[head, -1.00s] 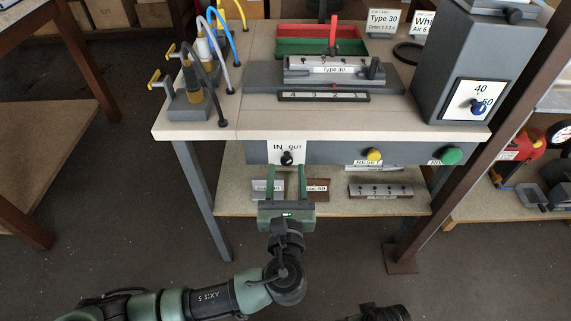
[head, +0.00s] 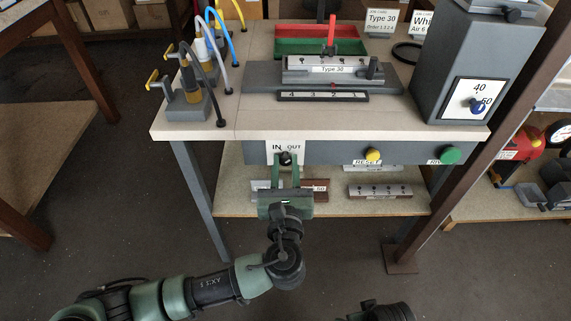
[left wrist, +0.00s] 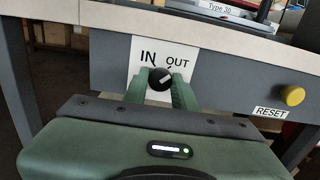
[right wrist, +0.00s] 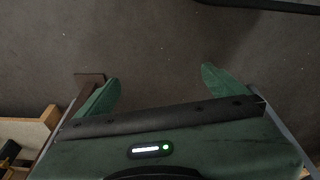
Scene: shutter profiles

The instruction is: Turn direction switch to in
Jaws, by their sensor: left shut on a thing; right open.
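The direction switch is a small black knob (head: 286,158) on a white plate marked IN and OUT, at the left of the bench's grey front panel. In the left wrist view the knob (left wrist: 159,79) shows a pale mark slanting up and right, toward OUT. My left gripper (head: 286,161) is shut on the knob, with one green finger on each side; its fingertips (left wrist: 160,84) also show in the left wrist view. My right gripper (right wrist: 160,75) is open and empty above the bare floor.
A yellow RESET button (head: 373,155) and a green button (head: 450,155) sit farther right on the panel. The bench top (head: 190,131) overhangs the panel. A lower shelf (head: 335,207) holds profile blocks. A brown post (head: 437,165) stands at right.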

